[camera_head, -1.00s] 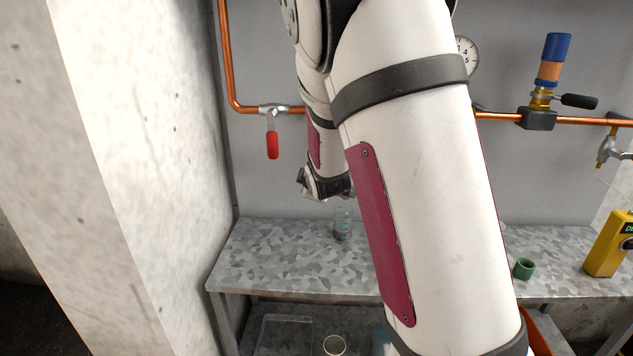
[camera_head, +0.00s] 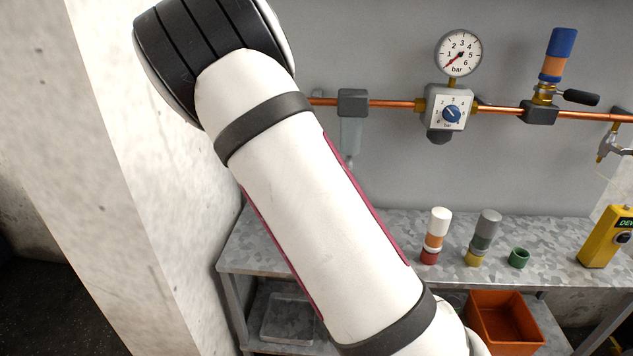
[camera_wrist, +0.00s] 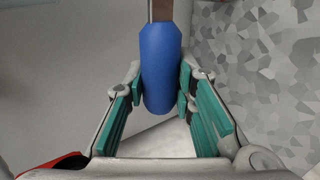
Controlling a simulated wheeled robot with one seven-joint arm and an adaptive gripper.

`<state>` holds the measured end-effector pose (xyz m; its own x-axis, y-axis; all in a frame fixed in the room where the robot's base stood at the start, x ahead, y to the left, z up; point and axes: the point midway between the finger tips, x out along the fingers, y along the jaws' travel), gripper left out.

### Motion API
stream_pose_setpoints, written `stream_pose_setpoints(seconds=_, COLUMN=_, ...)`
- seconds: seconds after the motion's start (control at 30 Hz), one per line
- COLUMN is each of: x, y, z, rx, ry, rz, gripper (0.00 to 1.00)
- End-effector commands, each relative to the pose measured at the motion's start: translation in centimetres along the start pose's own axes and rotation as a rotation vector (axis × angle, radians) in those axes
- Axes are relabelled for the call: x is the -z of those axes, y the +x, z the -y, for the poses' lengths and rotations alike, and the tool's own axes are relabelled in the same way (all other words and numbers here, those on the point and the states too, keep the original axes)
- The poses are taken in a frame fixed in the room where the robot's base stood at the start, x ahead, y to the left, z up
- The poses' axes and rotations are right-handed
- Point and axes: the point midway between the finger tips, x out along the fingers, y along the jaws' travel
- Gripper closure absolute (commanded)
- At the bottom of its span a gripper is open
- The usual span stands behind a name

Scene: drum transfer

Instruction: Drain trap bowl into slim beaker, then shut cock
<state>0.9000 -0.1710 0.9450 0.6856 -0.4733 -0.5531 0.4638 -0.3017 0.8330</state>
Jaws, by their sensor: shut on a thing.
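The clear trap bowl (camera_head: 350,137) hangs under a dark block on the copper pipe, and a small drain nub shows at its bottom. My arm crosses the head view just left of the bowl, and my gripper is hidden there. In the wrist view my gripper (camera_wrist: 161,90) is shut on a blue handle (camera_wrist: 160,60) with a brownish flat shaft running up out of the picture. I cannot tell which fitting the handle belongs to. The slim beaker is not visible in either current view. No drain flow shows.
A pressure gauge (camera_head: 459,53), regulator (camera_head: 448,107) and black-levered valve (camera_head: 580,98) sit on the pipe. Two banded containers, a green cup (camera_head: 518,258) and a yellow meter (camera_head: 603,240) stand on the bench (camera_head: 560,235). A concrete pillar (camera_head: 125,160) stands left. An orange bin (camera_head: 507,318) is below.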

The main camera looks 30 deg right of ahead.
Motion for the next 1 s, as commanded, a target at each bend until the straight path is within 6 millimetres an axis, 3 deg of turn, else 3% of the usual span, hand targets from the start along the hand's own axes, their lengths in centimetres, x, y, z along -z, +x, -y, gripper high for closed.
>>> stream_pose_setpoints(seconds=0.2, x=0.0, y=0.1, z=0.3, rx=0.006, ry=-0.009, rz=0.002, gripper=1.00)
stream_pose_setpoints(seconds=0.23, x=0.0, y=0.1, z=0.3, rx=0.006, ry=-0.009, rz=0.002, gripper=0.74)
stream_pose_setpoints(seconds=0.3, x=0.0, y=0.1, z=0.3, rx=0.006, ry=-0.008, rz=0.001, gripper=0.58)
stream_pose_setpoints(seconds=0.33, x=0.0, y=0.1, z=0.3, rx=0.006, ry=-0.007, rz=0.001, gripper=0.55)
stream_pose_setpoints(seconds=0.73, x=0.1, y=-0.5, z=0.1, rx=0.002, ry=-0.004, rz=-0.001, gripper=0.55)
stream_pose_setpoints(seconds=1.0, x=0.2, y=-4.4, z=0.1, rx=0.003, ry=-0.006, rz=-0.003, gripper=0.55)
